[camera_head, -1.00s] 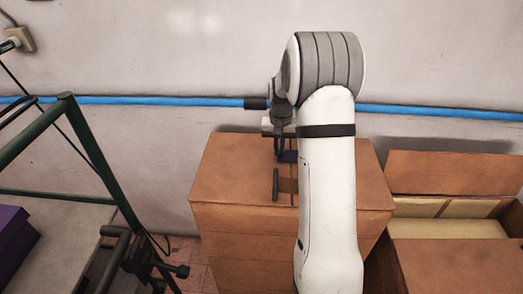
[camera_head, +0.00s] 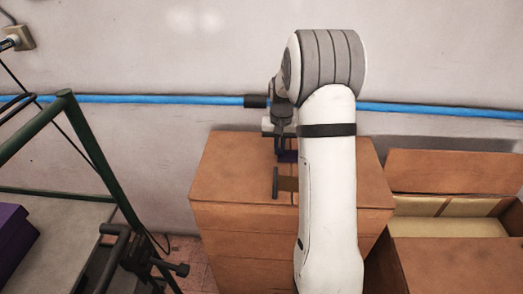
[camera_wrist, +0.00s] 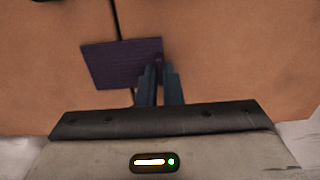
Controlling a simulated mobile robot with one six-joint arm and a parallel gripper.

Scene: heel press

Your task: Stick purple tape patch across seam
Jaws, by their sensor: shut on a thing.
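The purple tape patch (camera_wrist: 112,64) lies flat-looking against the brown box top in the wrist view, slightly turned. It spans the dark seam (camera_wrist: 116,18), which runs out above and below it. My gripper (camera_wrist: 158,66) is shut on the patch's right end. Whether the patch touches the cardboard all over cannot be told. In the head view, a small part of the patch (camera_head: 287,156) shows under my gripper (camera_head: 281,150), near the back of the box top (camera_head: 235,172). My arm hides the right part of that top.
An open carton (camera_head: 440,258) stands to the right. A green-framed table or cart (camera_head: 105,162) is at the left. A blue pipe (camera_head: 170,102) runs along the wall behind.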

